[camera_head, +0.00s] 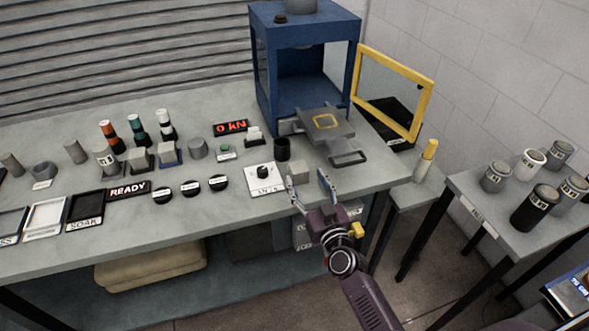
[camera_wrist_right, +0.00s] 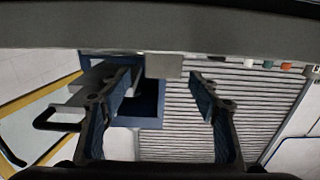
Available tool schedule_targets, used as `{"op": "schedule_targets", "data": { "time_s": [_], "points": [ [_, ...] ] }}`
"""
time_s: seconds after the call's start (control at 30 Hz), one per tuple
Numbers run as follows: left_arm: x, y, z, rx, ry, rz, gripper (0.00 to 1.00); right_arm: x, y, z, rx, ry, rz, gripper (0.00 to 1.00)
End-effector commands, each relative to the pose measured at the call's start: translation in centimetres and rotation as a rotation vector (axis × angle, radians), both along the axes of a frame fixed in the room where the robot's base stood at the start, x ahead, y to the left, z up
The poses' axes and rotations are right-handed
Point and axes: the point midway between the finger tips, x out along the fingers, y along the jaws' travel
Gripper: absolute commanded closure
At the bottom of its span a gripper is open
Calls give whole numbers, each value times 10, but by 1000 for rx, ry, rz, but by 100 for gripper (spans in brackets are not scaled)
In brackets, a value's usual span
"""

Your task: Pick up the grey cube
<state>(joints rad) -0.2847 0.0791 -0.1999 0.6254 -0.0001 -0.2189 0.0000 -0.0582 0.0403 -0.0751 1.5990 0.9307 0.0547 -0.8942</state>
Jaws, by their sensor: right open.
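A small light-grey cube (camera_head: 298,172) stands near the front edge of the bench (camera_head: 230,215), right of the white card with a black knob. My right gripper (camera_head: 308,184) is open and empty at the bench edge, its fingers pointing toward the cube. In the right wrist view the cube (camera_wrist_right: 163,66) shows between the fingertips of the right gripper (camera_wrist_right: 161,78), with visible gaps on both sides. I cannot tell whether the tips reach past its near face. My left gripper is not in view.
A blue press (camera_head: 285,95) stands behind, with a grey plate (camera_head: 325,123) and handle in front of it. A black cup (camera_head: 282,149) and the knob card (camera_head: 263,178) are close to the cube. A side table (camera_head: 500,215) holds several canisters.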

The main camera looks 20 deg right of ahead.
Motion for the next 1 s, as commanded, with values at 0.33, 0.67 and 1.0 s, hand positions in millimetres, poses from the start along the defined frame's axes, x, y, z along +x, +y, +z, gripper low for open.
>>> {"op": "schedule_targets", "data": {
  "time_s": [0.33,0.67,1.0],
  "points": [
    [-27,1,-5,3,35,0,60,45,6,-5,0,-1,1,44],
    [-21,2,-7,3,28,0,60,63,6,-6,-1,2,0,44],
    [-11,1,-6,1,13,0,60,63,6,-6,0,2,0,70]
  ]
}}
